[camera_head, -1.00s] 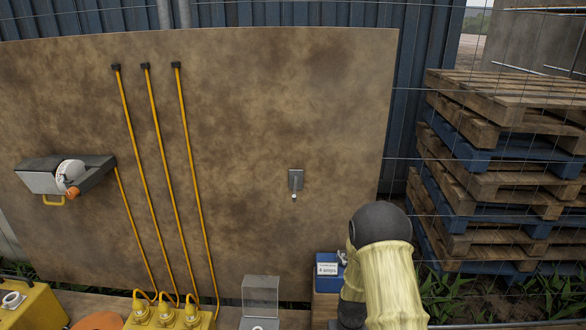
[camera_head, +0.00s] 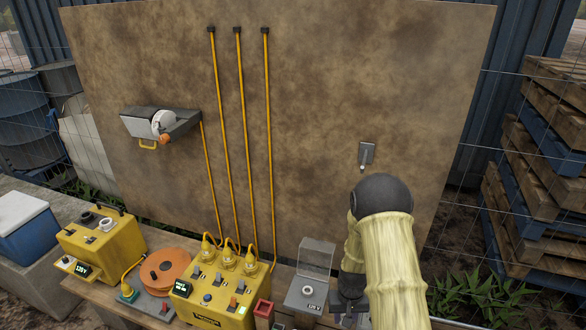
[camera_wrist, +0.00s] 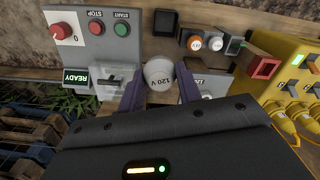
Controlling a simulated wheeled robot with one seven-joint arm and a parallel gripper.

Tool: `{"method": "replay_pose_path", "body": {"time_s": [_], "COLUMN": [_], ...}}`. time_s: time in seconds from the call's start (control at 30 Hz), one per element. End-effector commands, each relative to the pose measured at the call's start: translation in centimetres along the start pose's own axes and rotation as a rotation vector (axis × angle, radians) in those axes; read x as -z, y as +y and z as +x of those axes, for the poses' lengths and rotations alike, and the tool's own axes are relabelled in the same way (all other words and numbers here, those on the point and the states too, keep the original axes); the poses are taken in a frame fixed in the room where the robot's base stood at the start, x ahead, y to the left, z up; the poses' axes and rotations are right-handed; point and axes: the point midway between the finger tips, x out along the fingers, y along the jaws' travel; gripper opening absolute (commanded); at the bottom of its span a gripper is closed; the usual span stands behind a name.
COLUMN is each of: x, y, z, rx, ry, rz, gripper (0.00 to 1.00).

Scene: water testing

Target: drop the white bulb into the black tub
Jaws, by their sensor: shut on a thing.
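The white bulb (camera_wrist: 159,73), round and marked "120 V", sits between the two fingers of my gripper (camera_wrist: 160,88) in the wrist view. My gripper is shut on it. In the head view my gripper (camera_head: 347,307) is low at the bench, partly behind my own arm, and I cannot make out the bulb there. A small dark square container (camera_wrist: 164,22), which looks like the black tub, lies beyond the bulb near the top of the wrist view. The bulb is apart from it. I cannot make out this tub in the head view.
A red square tub (camera_wrist: 265,67) and several bulbs or plugs lie right of the dark container. A grey box with a clear raised lid (camera_head: 315,258) stands beside my gripper. Yellow units (camera_head: 212,302) and an orange reel (camera_head: 166,268) are farther left.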

Motion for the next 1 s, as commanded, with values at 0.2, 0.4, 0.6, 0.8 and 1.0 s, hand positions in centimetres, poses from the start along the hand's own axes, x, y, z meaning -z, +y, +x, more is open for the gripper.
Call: {"method": "replay_pose_path", "body": {"time_s": [0.2, 0.4, 0.6, 0.8, 1.0], "x": [0.0, -0.1, -0.5, -0.7, -0.6], "y": [0.0, 0.0, -0.3, -0.4, -0.3], "z": [0.0, 1.2, 4.9, 8.8, 12.5], "rx": [0.0, 0.004, 0.018, 0.029, 0.026], "ry": [0.0, -0.005, -0.018, -0.022, -0.014], "rz": [0.0, -0.065, -0.342, -0.723, -1.102], "gripper": [0.0, 0.0, 0.0, 0.0, 0.0]}}
